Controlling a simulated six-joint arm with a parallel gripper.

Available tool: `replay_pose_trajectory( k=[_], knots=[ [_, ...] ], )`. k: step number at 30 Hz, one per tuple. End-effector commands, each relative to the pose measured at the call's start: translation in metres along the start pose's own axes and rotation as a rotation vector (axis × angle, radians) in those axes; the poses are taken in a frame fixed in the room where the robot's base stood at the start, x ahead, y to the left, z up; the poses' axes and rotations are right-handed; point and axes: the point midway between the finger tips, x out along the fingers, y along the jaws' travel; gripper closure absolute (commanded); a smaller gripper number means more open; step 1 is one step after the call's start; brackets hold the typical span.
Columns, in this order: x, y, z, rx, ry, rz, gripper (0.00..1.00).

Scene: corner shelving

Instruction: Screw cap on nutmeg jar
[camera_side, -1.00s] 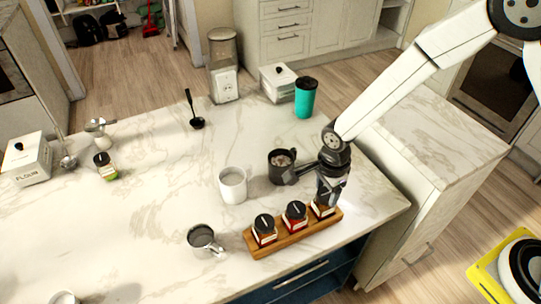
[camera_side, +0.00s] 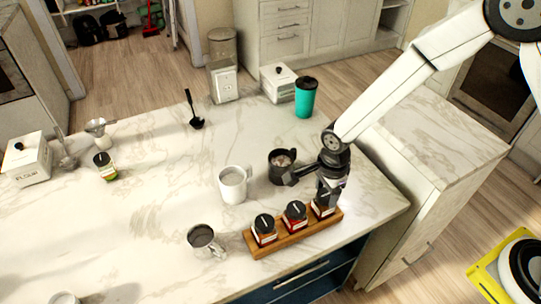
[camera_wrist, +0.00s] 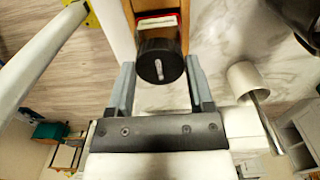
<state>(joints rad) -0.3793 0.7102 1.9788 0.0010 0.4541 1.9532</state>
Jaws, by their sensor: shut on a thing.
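A wooden rack (camera_side: 290,239) stands near the front right edge of the marble counter, with small spice jars in it. The left jar (camera_side: 264,230) and the middle red-labelled jar (camera_side: 295,215) have black caps on. My gripper (camera_side: 327,200) points down over the jar at the rack's right end (camera_side: 322,210) and partly hides it. In the wrist view, the fingers of my gripper (camera_wrist: 160,72) are on either side of a round black cap (camera_wrist: 160,60) with a pale mark. I cannot read which jar is nutmeg, nor tell how far the cap is seated.
A dark mug (camera_side: 282,167) stands close to the left of my wrist. A white mug (camera_side: 233,185) and a metal cup (camera_side: 203,240) stand left of the rack. A teal tumbler (camera_side: 305,98) is farther back.

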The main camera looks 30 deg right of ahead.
Motion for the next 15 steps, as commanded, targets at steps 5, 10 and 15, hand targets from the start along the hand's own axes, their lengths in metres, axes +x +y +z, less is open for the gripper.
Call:
replay_pose_trajectory(
  k=[5, 10, 15],
  knots=[
    [-0.0002, -0.0003, 0.0001, 0.061, 0.0, -0.001, 0.92],
    [-0.0001, -0.0003, 0.0001, 0.188, -0.001, -0.001, 0.92],
    [0.0001, -0.0003, 0.0001, 0.32, -0.001, -0.001, 0.92]
  ],
)
